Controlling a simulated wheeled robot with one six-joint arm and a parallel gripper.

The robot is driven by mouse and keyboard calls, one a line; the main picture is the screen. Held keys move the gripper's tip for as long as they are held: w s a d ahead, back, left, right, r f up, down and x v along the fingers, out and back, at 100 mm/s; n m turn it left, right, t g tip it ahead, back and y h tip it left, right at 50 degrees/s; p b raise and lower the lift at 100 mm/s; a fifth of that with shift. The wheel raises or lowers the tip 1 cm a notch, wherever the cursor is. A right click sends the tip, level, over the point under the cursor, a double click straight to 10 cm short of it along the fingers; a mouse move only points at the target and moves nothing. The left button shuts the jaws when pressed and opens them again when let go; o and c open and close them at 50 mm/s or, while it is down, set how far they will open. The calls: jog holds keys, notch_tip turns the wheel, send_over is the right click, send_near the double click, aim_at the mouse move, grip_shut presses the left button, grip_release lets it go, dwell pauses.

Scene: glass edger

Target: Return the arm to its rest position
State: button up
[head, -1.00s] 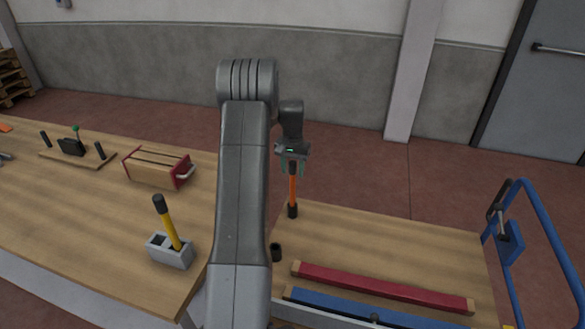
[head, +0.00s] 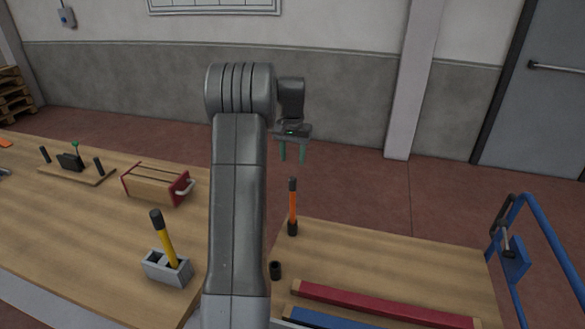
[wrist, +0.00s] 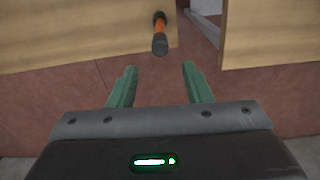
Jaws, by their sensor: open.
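My gripper (head: 292,150) hangs from my raised arm, its green fingers pointing down, open and empty. It is above the orange-handled tool (head: 293,208), clear of its top. That tool stands upright in a dark holder at the far left corner of the right-hand wooden surface (head: 375,262). In the wrist view the open fingers (wrist: 153,88) show nothing between them, and the orange-handled tool (wrist: 160,35) is beyond them, apart from both.
A grey block (head: 167,268) holding a yellow-handled tool (head: 163,238) stands on the left table (head: 80,225), with a red-ended wooden rack (head: 157,184) behind it. Red (head: 370,304) and blue bars lie at front right. A blue rail (head: 550,245) stands at far right.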

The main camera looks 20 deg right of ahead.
aim_at(292, 178)
jog(key=shift+r, duration=0.3)
notch_tip(292, 178, down, 12)
jog(key=shift+f+p, duration=0.1)
jog(key=shift+p, duration=0.95)
jog(key=shift+r+b, duration=0.55)
jog(key=shift+r, duration=1.4)
jog(key=shift+f, duration=0.15)
